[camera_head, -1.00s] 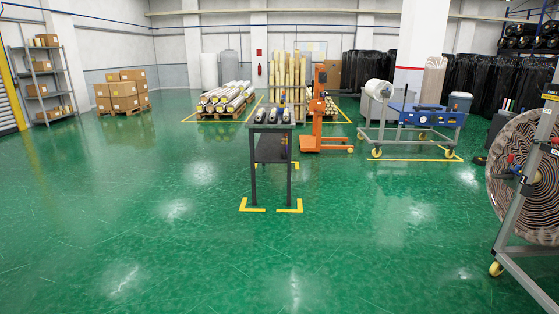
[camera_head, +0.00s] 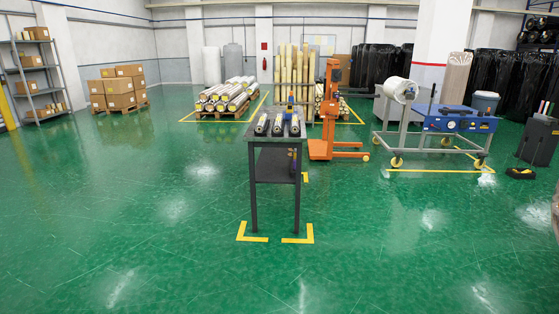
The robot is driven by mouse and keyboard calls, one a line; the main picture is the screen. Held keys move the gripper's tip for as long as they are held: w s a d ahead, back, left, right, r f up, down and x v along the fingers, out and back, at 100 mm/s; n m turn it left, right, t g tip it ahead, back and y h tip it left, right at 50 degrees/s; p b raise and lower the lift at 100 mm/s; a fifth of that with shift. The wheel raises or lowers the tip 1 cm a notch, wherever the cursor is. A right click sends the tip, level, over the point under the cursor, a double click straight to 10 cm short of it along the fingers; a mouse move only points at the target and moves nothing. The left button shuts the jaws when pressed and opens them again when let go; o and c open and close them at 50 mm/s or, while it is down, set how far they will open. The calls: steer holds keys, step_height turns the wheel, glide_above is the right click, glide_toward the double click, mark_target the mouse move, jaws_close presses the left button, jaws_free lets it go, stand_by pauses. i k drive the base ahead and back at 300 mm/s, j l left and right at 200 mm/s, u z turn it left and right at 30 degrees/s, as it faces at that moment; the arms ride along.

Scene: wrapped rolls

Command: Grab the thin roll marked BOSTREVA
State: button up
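Three thin wrapped rolls lie side by side on the dark top of a narrow grey table (camera_head: 285,138) ahead of me. They are a left roll (camera_head: 262,124), a middle roll (camera_head: 278,124) and a right roll (camera_head: 295,125), dark with pale ends facing me. Their markings are too small to read, so I cannot tell which one says BOSTREVA. Something small, blue and yellow, stands behind the rolls and is partly hidden. My gripper does not show in this view.
An orange lifter (camera_head: 328,110) stands right behind the table. A wheeled frame with a white roll and a blue machine (camera_head: 455,120) is further right. A pallet of large rolls (camera_head: 226,97) and stacked boxes (camera_head: 117,87) are at the back left. The green floor ahead is clear.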

mark_target(295, 123)
steer(key=i, duration=3.75)
steer(key=i+u, duration=0.2)
steer(key=i, duration=0.35)
steer(key=i+l+u, duration=0.2)
steer(key=i, duration=0.35)
